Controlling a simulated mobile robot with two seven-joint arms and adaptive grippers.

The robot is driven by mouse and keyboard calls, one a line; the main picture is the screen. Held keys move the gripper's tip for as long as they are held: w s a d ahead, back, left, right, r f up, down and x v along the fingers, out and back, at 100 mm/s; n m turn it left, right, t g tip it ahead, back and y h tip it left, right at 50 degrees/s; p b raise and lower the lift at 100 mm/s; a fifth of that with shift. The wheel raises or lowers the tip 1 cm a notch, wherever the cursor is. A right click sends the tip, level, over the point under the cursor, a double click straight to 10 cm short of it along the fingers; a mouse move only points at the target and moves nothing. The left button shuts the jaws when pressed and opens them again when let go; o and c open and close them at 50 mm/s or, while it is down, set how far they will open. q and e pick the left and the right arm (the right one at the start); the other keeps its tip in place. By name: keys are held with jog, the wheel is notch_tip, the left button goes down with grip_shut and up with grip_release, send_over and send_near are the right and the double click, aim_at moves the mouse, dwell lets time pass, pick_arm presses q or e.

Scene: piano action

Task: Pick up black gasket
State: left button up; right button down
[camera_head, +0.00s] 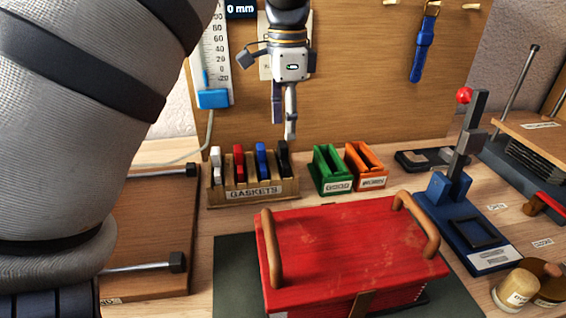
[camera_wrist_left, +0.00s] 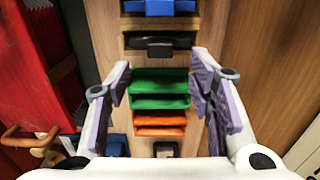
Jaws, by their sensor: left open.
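The black gasket (camera_head: 283,160) stands upright in the right-hand slot of the wooden rack labelled GASKETS (camera_head: 243,192). In the left wrist view the black gasket (camera_wrist_left: 160,43) lies ahead, beyond the fingertips. White, red and blue (camera_head: 261,161) gaskets stand to its left in the rack. My left gripper (camera_head: 287,128) points down above and behind the rack's right end, apart from the black gasket. It is open and empty, its two purple-padded fingers (camera_wrist_left: 162,80) spread in the wrist view. My right gripper is not in view.
Green (camera_head: 332,172) and orange (camera_head: 366,168) bins stand right of the rack. A red box (camera_head: 345,250) with wooden handles is in front. A blue lever press (camera_head: 456,205) stands at right, and a wooden backboard (camera_head: 370,80) rises behind. A brown board (camera_head: 150,235) lies at left.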

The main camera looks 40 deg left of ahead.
aim_at(283, 144)
pick_arm(q)
jog(key=f, duration=0.6)
jog(key=shift+s+a, duration=0.25)
jog(key=shift+s, duration=0.05)
jog(key=shift+r, duration=0.1)
grip_shut()
